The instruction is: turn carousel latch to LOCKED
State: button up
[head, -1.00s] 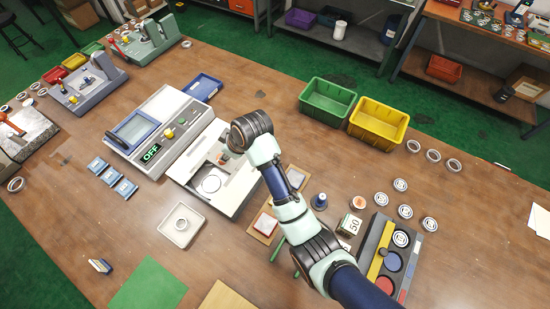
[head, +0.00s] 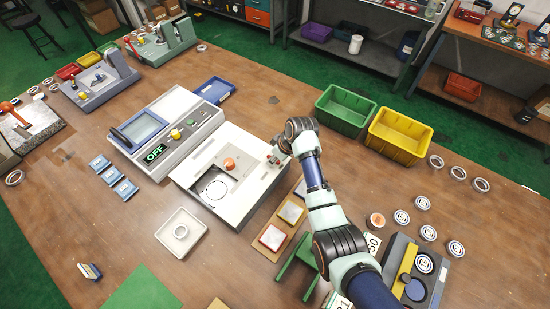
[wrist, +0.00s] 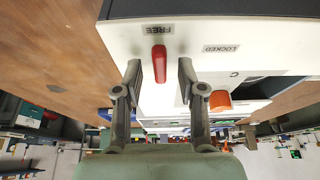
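The red latch handle (wrist: 159,63) is on the white face of the carousel box (head: 245,205). One end points at the FREE label (wrist: 157,30); the LOCKED label (wrist: 221,48) is off to its right in the wrist view. My gripper (wrist: 159,78) is open, with one finger on each side of the handle and a visible gap to each. In the head view my gripper (head: 277,154) is at the far right corner of the box, where it mostly hides the latch. An orange knob (head: 230,163) stands on the box; it also shows in the wrist view (wrist: 220,101).
A grey console (head: 165,130) with a screen and a green OFF display adjoins the box on the left. Green (head: 345,110) and yellow (head: 399,135) bins stand behind my arm. Two small pads, red (head: 272,238) and grey (head: 291,213), lie in front right of the box.

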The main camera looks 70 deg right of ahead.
grip_shut()
